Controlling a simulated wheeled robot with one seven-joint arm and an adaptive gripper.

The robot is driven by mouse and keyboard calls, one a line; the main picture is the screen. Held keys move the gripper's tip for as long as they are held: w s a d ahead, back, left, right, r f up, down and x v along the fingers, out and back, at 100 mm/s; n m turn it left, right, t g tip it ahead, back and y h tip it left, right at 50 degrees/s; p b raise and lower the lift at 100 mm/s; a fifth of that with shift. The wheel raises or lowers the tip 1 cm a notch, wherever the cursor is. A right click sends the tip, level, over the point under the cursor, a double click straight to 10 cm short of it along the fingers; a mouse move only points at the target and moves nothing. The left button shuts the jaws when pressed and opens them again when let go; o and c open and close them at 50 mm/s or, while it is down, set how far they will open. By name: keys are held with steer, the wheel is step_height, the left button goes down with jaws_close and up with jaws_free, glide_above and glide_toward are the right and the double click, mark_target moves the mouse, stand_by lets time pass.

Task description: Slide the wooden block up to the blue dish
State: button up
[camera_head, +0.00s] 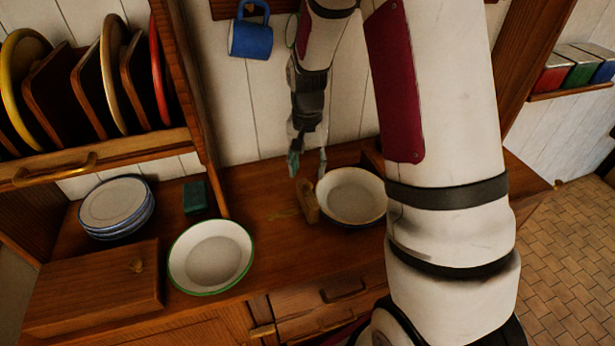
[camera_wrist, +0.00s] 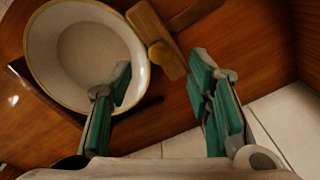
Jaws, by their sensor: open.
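A light wooden block (camera_head: 307,201) stands on the wooden counter, close beside the left edge of a cream bowl (camera_head: 352,196) with a yellow-brown rim. In the wrist view the block (camera_wrist: 156,38) lies just right of the bowl (camera_wrist: 84,48); I cannot tell whether they touch.
A green-rimmed white bowl (camera_head: 211,257) stands between the plates and the block. A green block (camera_head: 195,197) sits behind it and a wooden box (camera_head: 90,288) at the front left. A plate rack (camera_head: 100,153) overhangs the left. A blue mug (camera_head: 250,38) hangs on the wall.

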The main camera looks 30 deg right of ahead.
step_height(320, 180, up, 8)
steer(key=shift+f, duration=0.25)
stand_by(0.4)
steer(key=s+a+r+n+t, duration=0.1)
steer(key=s+a+r+n, duration=0.1)
steer(key=s+a+r, duration=0.3)
steer(key=s+a+r+n+t, duration=0.1)
steer(key=s+r+n, duration=0.15)
steer(key=r, duration=0.45)
steer(key=s+a+r+n+t, duration=0.1)
steer(key=s+a+r+n, duration=0.1)
steer(key=s, duration=0.5)
steer(key=s+a+r+n+t, duration=0.2)
steer(key=s+r, duration=0.1)
steer(key=s, duration=0.4)
steer(key=shift+s+t, duration=0.3)
steer(key=shift+r+n, duration=0.1)
steer(key=shift+n, duration=0.15)
